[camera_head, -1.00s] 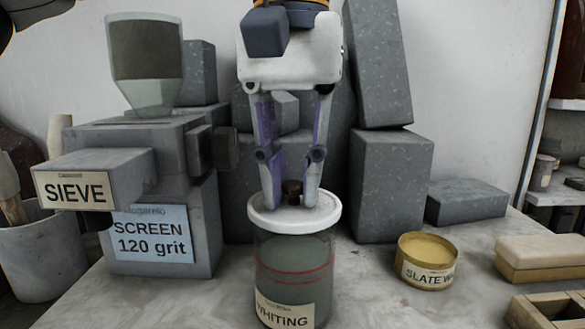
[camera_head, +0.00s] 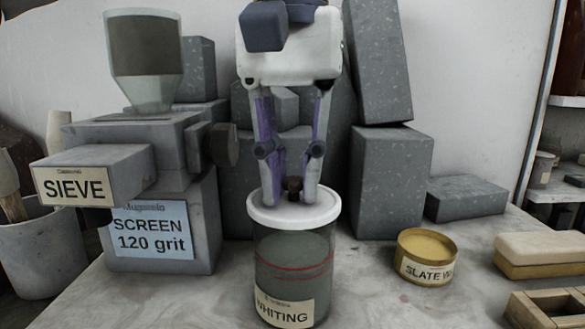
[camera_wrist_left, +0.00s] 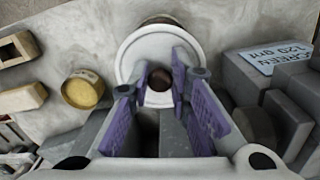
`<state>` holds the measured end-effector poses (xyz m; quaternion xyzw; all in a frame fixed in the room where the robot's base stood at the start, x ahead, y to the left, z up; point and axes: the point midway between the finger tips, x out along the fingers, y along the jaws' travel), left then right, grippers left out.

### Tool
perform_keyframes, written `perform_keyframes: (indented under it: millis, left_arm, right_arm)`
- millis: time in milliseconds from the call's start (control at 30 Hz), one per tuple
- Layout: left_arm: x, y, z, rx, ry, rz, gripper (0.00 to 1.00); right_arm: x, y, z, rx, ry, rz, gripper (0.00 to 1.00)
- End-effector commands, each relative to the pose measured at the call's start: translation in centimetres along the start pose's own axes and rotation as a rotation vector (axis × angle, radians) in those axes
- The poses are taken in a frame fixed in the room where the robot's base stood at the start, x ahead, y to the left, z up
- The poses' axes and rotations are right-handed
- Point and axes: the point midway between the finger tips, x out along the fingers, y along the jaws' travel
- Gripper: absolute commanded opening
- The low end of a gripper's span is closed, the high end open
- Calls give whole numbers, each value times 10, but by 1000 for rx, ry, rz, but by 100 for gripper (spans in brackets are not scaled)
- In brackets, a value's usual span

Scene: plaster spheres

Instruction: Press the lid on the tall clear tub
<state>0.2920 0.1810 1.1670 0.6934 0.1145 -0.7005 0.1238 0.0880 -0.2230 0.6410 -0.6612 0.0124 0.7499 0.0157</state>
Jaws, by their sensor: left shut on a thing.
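The tall clear tub (camera_head: 290,250) stands upright on the bench. It holds grey-green powder, and its label reads WHITING. The white round lid (camera_head: 262,212) lies across the tub's mouth, roughly level, with no gap showing at the front. It also shows in the wrist view (camera_wrist_left: 135,58). My left gripper (camera_head: 291,192) points down from above, its fingers shut on the lid's brown knob (camera_head: 292,184). The wrist view shows the knob (camera_wrist_left: 160,88) between the purple-padded fingers. The far side of the rim is hidden. My right gripper is not in view.
A grey sieve machine (camera_head: 150,140) stands left of the tub. Grey blocks (camera_head: 390,180) stand behind. An open yellow tin (camera_head: 426,258) and a brush-like block (camera_head: 545,255) lie right. Bare bench lies between tub and tin.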

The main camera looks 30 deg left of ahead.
Motion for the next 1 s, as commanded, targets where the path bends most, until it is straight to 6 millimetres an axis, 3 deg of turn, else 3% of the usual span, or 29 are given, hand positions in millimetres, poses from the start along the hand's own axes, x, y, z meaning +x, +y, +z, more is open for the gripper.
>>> perform_keyframes:
  millis: [867, 900, 967, 1000]
  left_arm:
    - [3, 0, 0, 0, 0, 0, 0]
    - [3, 0, 0, 0, 0, 0, 27]
    - [3, 0, 0, 0, 0, 0, 41]
    - [3, 0, 0, 0, 0, 0, 41]
  right_arm:
    - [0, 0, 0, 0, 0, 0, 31]
    - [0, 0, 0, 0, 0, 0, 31]
    - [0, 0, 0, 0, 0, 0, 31]
    - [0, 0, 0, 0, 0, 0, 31]
